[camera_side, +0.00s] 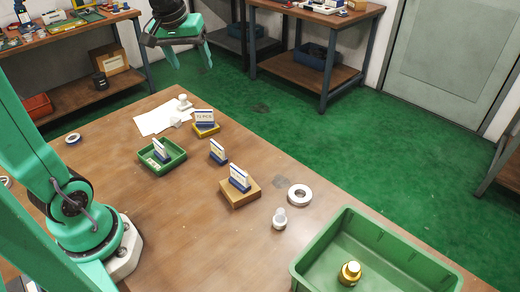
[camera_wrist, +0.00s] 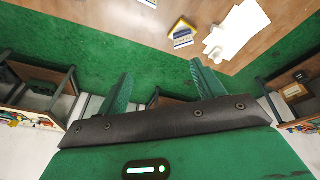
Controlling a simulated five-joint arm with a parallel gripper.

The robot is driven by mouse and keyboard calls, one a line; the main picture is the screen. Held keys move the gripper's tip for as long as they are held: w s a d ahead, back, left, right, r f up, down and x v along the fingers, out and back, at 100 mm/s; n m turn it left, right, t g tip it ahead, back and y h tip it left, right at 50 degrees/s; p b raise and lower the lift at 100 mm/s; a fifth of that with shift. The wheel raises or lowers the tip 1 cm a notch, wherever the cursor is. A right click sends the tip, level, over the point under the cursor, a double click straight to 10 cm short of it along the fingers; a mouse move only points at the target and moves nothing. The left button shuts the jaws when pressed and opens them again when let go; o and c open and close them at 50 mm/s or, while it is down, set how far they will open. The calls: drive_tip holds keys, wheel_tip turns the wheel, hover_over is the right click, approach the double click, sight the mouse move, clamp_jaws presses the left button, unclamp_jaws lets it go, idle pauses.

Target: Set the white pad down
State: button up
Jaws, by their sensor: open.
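My gripper (camera_side: 191,57) is open and empty, held high at the back, beyond the far edge of the table. Its two green fingers stand apart in the wrist view (camera_wrist: 161,68), with nothing between them. Flat white sheets (camera_side: 150,121) lie on the table's far left part and also show in the wrist view (camera_wrist: 242,30). A small white knobbed piece (camera_side: 184,104) stands on the sheets, with a second small white piece (camera_side: 175,122) by their near edge. I cannot tell which white thing is the pad.
Label cards stand on a yellow block (camera_side: 206,131), in a small green tray (camera_side: 178,163), and on a wooden block (camera_side: 233,198). A white ring (camera_side: 292,200) and white-topped piece (camera_side: 279,220) are nearby. A large green bin (camera_side: 315,262) holds a gold piece (camera_side: 350,272).

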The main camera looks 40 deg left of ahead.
drive_tip(key=s+d+f+m+t, duration=0.1)
drive_tip(key=s+d+m, duration=0.2)
drive_tip(key=s+d, duration=0.2)
drive_tip(key=s+d+f+m+t, duration=0.1)
drive_tip(key=s+d+m, duration=0.3)
drive_tip(key=s, duration=0.5)
drive_tip(key=shift+d+f+h, duration=0.4)
drive_tip(key=shift+d+f, duration=0.1)
drive_tip(key=shift+f, duration=0.25)
